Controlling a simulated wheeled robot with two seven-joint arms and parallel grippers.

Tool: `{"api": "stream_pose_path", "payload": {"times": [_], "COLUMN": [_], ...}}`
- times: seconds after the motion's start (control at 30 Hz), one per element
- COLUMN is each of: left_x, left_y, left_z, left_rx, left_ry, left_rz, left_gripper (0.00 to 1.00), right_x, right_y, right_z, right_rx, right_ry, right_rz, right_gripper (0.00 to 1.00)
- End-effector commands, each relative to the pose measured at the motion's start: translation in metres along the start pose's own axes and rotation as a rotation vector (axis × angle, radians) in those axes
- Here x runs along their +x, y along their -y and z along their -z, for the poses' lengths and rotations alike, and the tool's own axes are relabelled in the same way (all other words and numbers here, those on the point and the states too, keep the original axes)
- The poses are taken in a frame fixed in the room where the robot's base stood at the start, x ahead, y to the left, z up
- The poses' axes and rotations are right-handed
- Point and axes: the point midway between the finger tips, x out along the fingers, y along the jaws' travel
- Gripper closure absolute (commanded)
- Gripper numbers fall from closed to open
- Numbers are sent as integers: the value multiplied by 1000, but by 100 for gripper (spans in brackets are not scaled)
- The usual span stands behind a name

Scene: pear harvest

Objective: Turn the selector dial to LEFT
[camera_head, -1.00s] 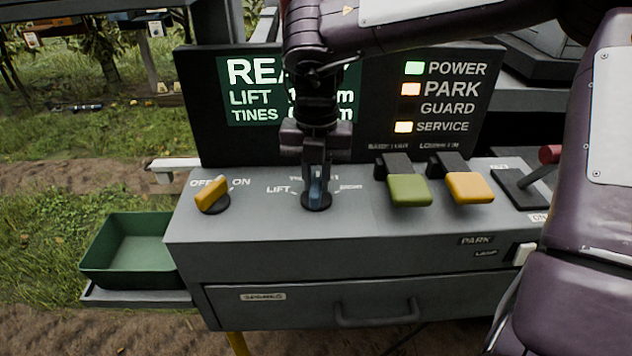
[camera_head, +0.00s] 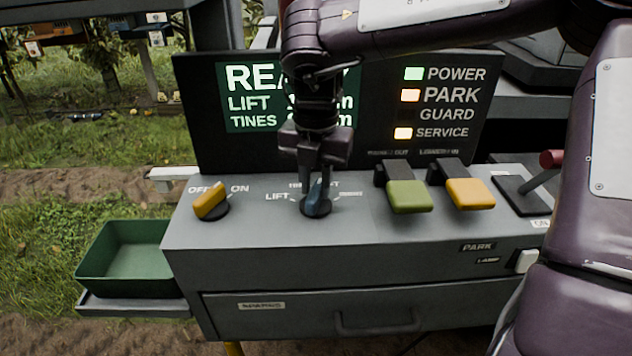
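The selector dial (camera_head: 316,203) is a blue knob on a dark round base, on top of the grey console. A LIFT label is at its left, a partly covered label behind it and a small, unreadable one at its right. No label reading LEFT shows. The knob stands nearly along the front-back line, leaning slightly right at its far end. My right gripper (camera_head: 319,176) points down at the dial from behind, its fingertips at the knob's upper end. Whether they grip it or only touch it is hard to tell. My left gripper is out of view.
A yellow OFF/ON knob (camera_head: 210,201) is left of the dial. Green (camera_head: 409,196) and yellow (camera_head: 470,193) paddles and a red-tipped lever (camera_head: 551,159) are to the right. The screen (camera_head: 245,100) stands behind, partly covered by my arm. A green tray (camera_head: 125,262) hangs at the left.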

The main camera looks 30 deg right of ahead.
Motion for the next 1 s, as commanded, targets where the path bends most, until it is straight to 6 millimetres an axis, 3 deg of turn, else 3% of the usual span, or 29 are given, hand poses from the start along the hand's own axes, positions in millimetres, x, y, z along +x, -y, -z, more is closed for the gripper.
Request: {"api": "stream_pose_path", "payload": {"times": [0.13,0.47,0.8,1.0], "left_x": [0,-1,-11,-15], "left_y": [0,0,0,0], "left_z": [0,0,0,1], "left_rx": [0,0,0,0], "left_ry": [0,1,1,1], "left_rz": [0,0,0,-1], "left_gripper": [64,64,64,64], "right_x": [0,-4,-60,-76], "right_y": [0,0,0,0], "right_z": [0,1,0,0], "right_rx": [-1,-2,-1,-1], "right_ry": [-2,-3,-2,-3], "right_rz": [1,3,0,2], "right_gripper": [60,60,60,60]}}
